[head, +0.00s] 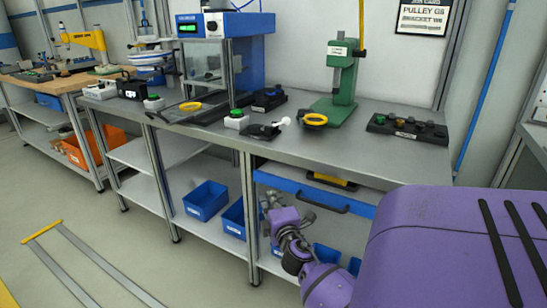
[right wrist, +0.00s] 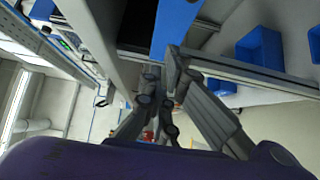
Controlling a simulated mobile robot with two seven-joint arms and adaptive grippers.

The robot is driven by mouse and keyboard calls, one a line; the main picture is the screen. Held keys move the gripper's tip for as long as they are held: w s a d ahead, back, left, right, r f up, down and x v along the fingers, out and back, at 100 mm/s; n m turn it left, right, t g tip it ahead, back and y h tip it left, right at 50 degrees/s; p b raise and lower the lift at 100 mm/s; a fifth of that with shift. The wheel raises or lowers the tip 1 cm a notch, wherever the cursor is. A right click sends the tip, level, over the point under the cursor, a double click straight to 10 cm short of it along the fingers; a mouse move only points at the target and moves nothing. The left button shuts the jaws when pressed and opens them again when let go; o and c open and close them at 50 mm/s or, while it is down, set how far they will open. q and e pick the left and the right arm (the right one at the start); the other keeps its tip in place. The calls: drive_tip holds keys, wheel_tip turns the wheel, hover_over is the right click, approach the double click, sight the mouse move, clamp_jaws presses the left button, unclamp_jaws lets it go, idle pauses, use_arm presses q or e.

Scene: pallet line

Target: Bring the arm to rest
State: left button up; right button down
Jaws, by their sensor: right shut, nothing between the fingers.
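My right arm is purple and hangs low in front of the workbench (head: 215,132) in the head view. Its gripper (head: 268,200) is at the level of the blue bins, below the bench top, and partly hidden by its own wrist. In the right wrist view the dark grey fingers of the right gripper (right wrist: 162,82) come together with nothing between them. My left gripper is in neither view.
A blue drawer (head: 315,192) with a dark handle is close beside my right gripper. Blue bins (head: 206,200) stand on the lower shelf. A green press (head: 340,80) stands on the bench. Open floor lies left, with a yellow-ended floor frame (head: 42,232).

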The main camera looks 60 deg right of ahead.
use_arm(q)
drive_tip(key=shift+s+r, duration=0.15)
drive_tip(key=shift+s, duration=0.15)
use_arm(e)
drive_tip(key=v, duration=1)
drive_tip(key=shift+a, duration=0.1)
